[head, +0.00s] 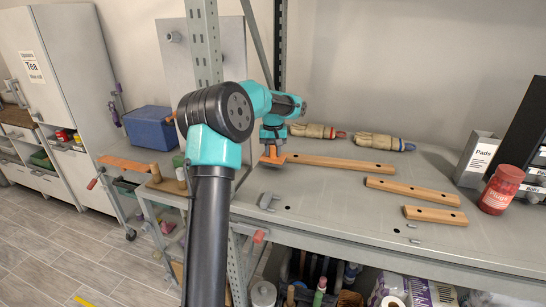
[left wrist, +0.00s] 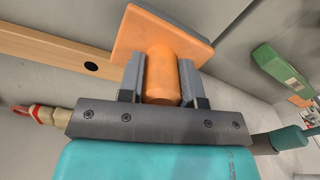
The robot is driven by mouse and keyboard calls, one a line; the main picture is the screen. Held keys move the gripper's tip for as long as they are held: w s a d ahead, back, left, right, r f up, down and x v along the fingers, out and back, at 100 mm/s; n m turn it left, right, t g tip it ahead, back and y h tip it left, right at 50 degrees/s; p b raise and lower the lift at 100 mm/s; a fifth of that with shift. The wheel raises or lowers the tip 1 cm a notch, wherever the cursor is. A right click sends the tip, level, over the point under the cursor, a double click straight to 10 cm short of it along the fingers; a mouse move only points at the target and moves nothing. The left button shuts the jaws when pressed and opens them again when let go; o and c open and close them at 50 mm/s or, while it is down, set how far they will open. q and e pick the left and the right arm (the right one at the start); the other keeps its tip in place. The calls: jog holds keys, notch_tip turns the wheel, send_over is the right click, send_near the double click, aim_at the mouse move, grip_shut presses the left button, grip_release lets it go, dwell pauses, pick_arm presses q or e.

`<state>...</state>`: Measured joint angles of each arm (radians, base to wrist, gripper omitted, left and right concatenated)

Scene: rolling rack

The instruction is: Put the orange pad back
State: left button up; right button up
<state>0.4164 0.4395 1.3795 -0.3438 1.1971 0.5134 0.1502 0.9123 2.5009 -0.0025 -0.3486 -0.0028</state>
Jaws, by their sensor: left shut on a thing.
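The orange pad (head: 267,160) is a flat square with a round orange stem (left wrist: 162,75). My left gripper (head: 272,148) is shut on the stem; both fingers press its sides in the left wrist view (left wrist: 160,82). The pad is over the left part of the grey workbench (head: 330,205), close to the end of the longest wooden bar (head: 345,165). I cannot tell whether the pad touches the bench. A grey bin labelled "Pads" (head: 478,156) stands at the right of the bench. My right gripper is not in view.
Two shorter wooden bars (head: 411,191) lie on the bench, with a red jar (head: 500,190) to their right. Two work gloves (head: 318,131) lie at the back. A small grey piece (head: 268,201) is near the front-left edge. A metal upright (head: 205,45) stands left.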

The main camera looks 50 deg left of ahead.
pick_arm(q)
jog(key=shift+f, duration=1.25)
jog(key=shift+f, duration=0.1)
jog(key=o, duration=0.9)
notch_tip(320, 180, up, 12)
jog(key=shift+r, duration=0.1)
